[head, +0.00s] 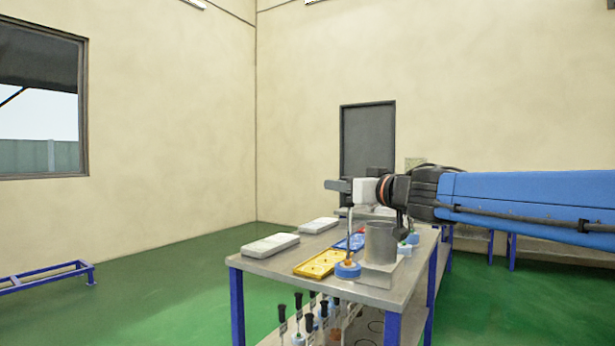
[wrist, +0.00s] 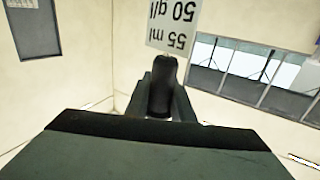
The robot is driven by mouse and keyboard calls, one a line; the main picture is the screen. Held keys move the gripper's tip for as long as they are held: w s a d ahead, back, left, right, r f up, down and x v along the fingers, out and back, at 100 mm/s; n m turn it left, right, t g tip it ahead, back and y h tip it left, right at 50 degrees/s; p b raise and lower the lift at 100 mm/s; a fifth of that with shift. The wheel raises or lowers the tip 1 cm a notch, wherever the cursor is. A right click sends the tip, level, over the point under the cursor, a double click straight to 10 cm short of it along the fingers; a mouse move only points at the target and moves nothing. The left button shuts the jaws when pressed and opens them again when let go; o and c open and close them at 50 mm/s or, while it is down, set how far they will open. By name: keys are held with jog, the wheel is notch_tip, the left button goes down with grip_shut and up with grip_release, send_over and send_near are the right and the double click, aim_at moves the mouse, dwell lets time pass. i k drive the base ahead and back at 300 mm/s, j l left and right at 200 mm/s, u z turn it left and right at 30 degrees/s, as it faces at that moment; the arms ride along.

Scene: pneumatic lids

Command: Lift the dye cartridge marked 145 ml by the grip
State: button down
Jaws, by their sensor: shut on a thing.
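My gripper (head: 340,186) reaches in from the right above the table and points left. In the wrist view it is shut on the black grip of a cartridge (wrist: 162,85). In the head view a thin upright stem with a blue round base (head: 347,269) stands below the jaws and seems to belong to this cartridge. Whether the base touches the table is unclear. Several black-gripped cartridges (head: 298,301) show low at the table's front; their labels are too small to read.
The steel table (head: 262,261) has blue legs. A yellow tray (head: 318,263), a blue tray (head: 352,243) and a grey cylinder (head: 380,242) are close around the stem. Two pale flat boxes (head: 270,245) lie farther left.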

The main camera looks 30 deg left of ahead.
aim_at(413, 240)
jog(key=i+j, duration=0.75)
jog(key=j, duration=0.25)
